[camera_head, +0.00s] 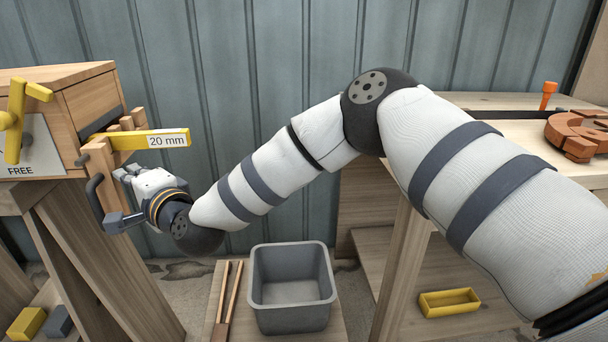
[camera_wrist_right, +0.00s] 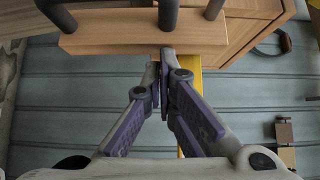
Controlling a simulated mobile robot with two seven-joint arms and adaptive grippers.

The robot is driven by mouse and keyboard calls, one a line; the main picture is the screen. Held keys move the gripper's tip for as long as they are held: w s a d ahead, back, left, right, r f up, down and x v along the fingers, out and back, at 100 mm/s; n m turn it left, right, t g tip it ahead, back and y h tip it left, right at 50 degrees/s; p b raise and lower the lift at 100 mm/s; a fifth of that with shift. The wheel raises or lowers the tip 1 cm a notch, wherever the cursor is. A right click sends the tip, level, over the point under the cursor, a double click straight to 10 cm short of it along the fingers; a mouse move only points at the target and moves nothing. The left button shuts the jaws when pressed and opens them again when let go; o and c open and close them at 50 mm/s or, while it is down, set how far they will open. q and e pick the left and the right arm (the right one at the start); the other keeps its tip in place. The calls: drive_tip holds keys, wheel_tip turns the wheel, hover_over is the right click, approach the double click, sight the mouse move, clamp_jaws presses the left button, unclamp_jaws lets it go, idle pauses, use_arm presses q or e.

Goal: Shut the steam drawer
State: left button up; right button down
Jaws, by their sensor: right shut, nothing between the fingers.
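The steam box (camera_head: 85,100) is a wooden chest at the left of the head view. Its drawer front (camera_head: 98,165) is a pale upright board with a dark handle (camera_head: 94,195), standing out from the box. The drawer front also shows across the top of the right wrist view (camera_wrist_right: 120,33). My right gripper (camera_head: 120,174) is shut and empty. Its fingertips (camera_wrist_right: 164,58) are at the lower edge of the board in the wrist view; I cannot tell whether they touch. My left gripper is not in view.
A yellow bar marked 20 mm (camera_head: 150,140) sticks out just above my right gripper. A yellow valve handle (camera_head: 16,115) is on the box's near face. A grey bin (camera_head: 291,315) stands below. A workbench (camera_head: 490,140) with an orange clamp is at right.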

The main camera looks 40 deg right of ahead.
drive_tip(key=shift+w+a, duration=0.3)
drive_tip(key=shift+a, duration=0.2)
drive_tip(key=shift+w+a, duration=0.25)
drive_tip(key=shift+a, duration=0.2)
drive_tip(key=shift+r, duration=0.1)
